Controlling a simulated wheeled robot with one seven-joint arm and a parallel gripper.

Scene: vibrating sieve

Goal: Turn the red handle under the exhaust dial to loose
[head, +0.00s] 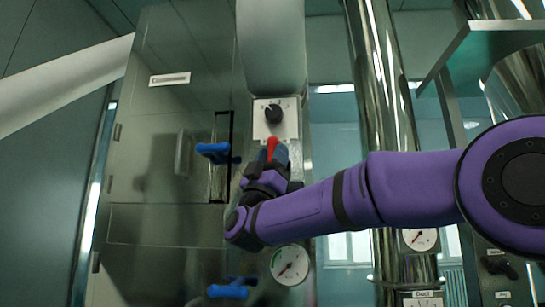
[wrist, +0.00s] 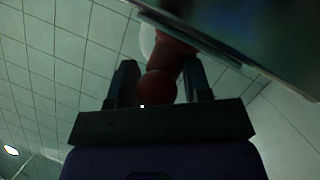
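The red handle (head: 272,148) shows just above my gripper (head: 274,160) in the head view, below a white plate with a black knob (head: 273,113). In the wrist view the handle (wrist: 155,88) is dark red with a rounded end. It lies between the two spread fingers of my gripper (wrist: 160,72). The right finger is close to the handle or touching it; a small gap shows on the left. The fingers look open around it. I cannot read which dial is the exhaust dial.
A metal cabinet with blue handles (head: 213,151) (head: 228,291) stands at left. A round gauge (head: 290,264) is below my forearm. Another gauge (head: 420,238) sits by a shiny vertical pipe (head: 384,80) at right. A metal shelf (head: 485,45) juts out at upper right.

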